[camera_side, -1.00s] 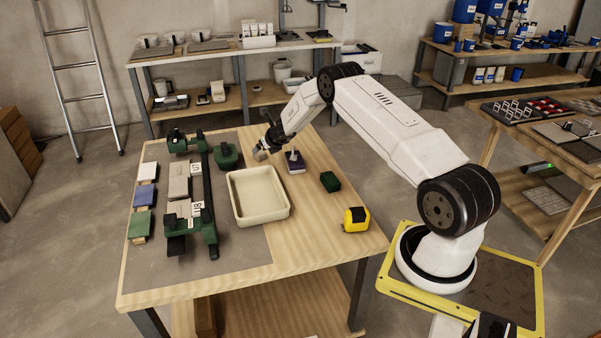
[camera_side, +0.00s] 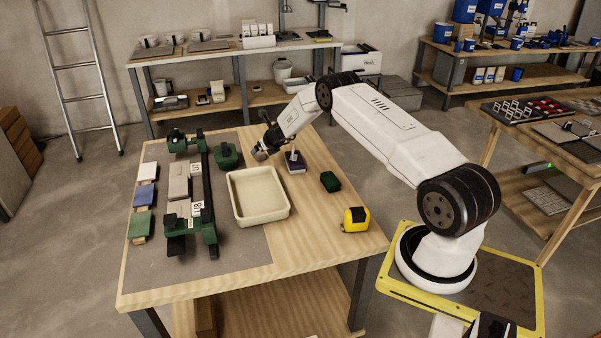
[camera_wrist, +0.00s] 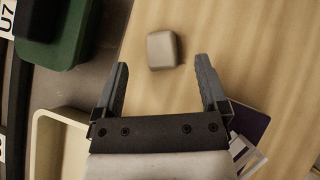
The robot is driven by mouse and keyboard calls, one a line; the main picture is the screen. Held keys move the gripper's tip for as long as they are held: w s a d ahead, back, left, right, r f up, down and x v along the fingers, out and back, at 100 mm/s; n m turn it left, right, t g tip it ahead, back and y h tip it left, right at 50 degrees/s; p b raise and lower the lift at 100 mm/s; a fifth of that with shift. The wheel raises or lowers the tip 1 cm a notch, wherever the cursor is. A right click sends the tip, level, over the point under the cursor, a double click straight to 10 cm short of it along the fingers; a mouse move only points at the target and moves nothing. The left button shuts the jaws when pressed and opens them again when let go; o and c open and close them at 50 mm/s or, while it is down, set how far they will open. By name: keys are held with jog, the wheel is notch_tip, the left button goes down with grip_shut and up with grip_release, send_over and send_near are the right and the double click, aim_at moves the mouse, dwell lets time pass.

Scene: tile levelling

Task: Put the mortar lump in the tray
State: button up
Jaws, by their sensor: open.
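The mortar lump (camera_wrist: 163,50) is a small beige-grey block with rounded edges on the wooden table top. It lies just ahead of my fingertips, roughly centred between them. My gripper (camera_wrist: 161,68) is open and empty, with one finger to each side. In the side view my gripper (camera_side: 262,150) is low over the table behind the tray, and the lump is hard to make out there. The tray (camera_side: 236,205) is cream, shallow and empty, in front of my gripper. Its corner also shows at lower left in the wrist view (camera_wrist: 40,150).
A dark purple item with a pale handle (camera_side: 295,161) stands close to the right of my gripper. A green-and-black fixture (camera_side: 206,195) stands left of the tray.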

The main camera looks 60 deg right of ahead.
jog(key=shift+w+d+f, duration=0.1)
jog(key=shift+w+f, duration=0.15)
jog(key=shift+f, duration=0.05)
jog(key=shift+w+f, duration=0.15)
jog(key=shift+f, duration=0.05)
jog(key=shift+x, duration=1.55)
jog(key=shift+w+d, duration=0.1)
jog(key=shift+d, duration=0.05)
grip_shut()
jog(key=shift+r, duration=0.2)
